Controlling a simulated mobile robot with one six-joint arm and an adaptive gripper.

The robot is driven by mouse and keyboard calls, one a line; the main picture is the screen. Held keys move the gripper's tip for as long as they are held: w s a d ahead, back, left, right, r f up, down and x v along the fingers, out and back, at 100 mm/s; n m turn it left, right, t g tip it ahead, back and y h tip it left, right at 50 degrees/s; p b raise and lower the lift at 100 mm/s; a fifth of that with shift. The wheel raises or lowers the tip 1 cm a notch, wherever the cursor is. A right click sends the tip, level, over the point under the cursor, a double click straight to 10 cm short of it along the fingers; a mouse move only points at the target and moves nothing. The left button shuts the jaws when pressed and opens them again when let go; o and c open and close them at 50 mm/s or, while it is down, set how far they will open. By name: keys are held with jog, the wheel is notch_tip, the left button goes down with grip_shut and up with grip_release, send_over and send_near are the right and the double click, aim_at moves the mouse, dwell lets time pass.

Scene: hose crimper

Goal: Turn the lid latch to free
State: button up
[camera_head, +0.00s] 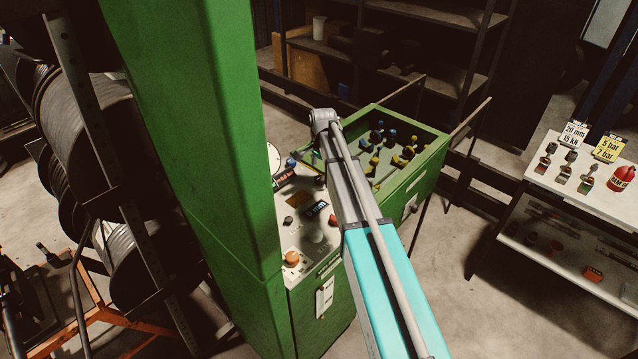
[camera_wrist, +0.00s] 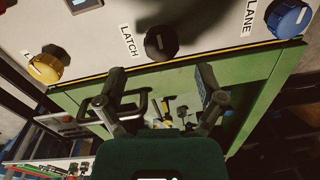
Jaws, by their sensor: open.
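The latch knob (camera_wrist: 160,43) is a round black knob beside the printed word LATCH on the pale panel, at the upper middle of the wrist view. Which way it is turned is not clear. My gripper (camera_wrist: 161,74) is open and empty, its two fingers spread below the knob in the picture, one to each side. The fingers appear apart from the knob. In the head view my arm covers part of the green machine's control panel (camera_head: 303,235), and I cannot make out the gripper or the latch knob there.
A yellow knob (camera_wrist: 47,68) and a blue knob (camera_wrist: 288,18) flank the latch knob on the panel. A green bin (camera_head: 428,180) of fittings stands beside the panel. A tall green column (camera_head: 195,140) rises at left. A white table (camera_head: 590,195) is at right.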

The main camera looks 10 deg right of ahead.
aim_at(320, 178)
jog(key=shift+w+f+b, duration=0.1)
jog(key=shift+f+b, duration=2)
jog(key=shift+f, duration=0.25)
jog(key=shift+a, duration=0.15)
jog(key=c, duration=1.1)
